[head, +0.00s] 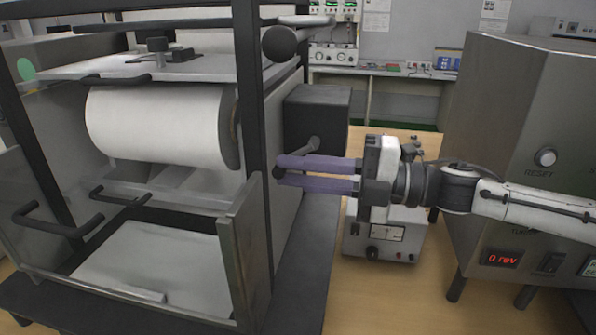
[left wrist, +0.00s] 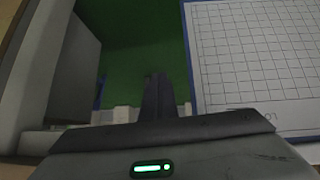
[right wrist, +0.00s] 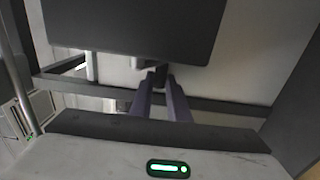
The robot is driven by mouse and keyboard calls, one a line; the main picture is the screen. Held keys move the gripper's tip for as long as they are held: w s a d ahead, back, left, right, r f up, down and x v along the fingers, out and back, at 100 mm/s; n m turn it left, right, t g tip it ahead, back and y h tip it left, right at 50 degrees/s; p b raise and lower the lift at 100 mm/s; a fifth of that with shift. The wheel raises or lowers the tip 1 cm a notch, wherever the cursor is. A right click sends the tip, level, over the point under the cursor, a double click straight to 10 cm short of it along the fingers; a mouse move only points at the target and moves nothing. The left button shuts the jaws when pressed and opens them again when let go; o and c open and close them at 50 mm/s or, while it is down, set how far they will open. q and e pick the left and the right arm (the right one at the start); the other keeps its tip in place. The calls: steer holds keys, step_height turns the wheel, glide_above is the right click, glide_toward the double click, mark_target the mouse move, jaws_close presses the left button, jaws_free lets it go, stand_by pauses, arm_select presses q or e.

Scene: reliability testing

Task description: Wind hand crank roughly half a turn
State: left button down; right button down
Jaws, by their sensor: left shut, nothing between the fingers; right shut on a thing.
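The hand crank (head: 298,157) sticks out of the side of the roller machine, below a black box (head: 318,115). Its metal arm slants down to the left toward a dark knob. My right gripper (head: 279,172) has come in from the right and its purple fingers are shut on the crank's handle end, partly hiding it. In the right wrist view the fingers (right wrist: 160,90) meet at a small dark part below the black box (right wrist: 135,25). My left gripper shows only in the left wrist view (left wrist: 157,85), shut and empty.
The drum machine with a white roll (head: 160,122) and dark frame posts stands left of the crank. A grey cabinet (head: 520,130) with a "0 rev" display (head: 502,259) stands at the right. A small white meter box (head: 385,232) sits below my right gripper.

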arm_select(q)
steer(key=shift+d+f+b, duration=0.25)
steer(key=shift+f+b, duration=0.2)
steer(key=shift+b, duration=0.2)
steer(key=shift+d+f+b, duration=0.2)
steer(key=shift+f+b, duration=0.25)
steer(key=shift+b, duration=0.2)
arm_select(e)
steer(key=shift+a+r+y, duration=0.15)
steer(key=shift+y, duration=0.55)
steer(key=c, duration=1.7)
jaws_free()
arm_select(q)
steer(key=shift+w+d+f+b, duration=0.1)
steer(key=shift+w+f+b, duration=0.1)
steer(key=shift+b, duration=0.25)
arm_select(e)
steer(key=v, duration=1)
steer(key=shift+s, duration=0.1)
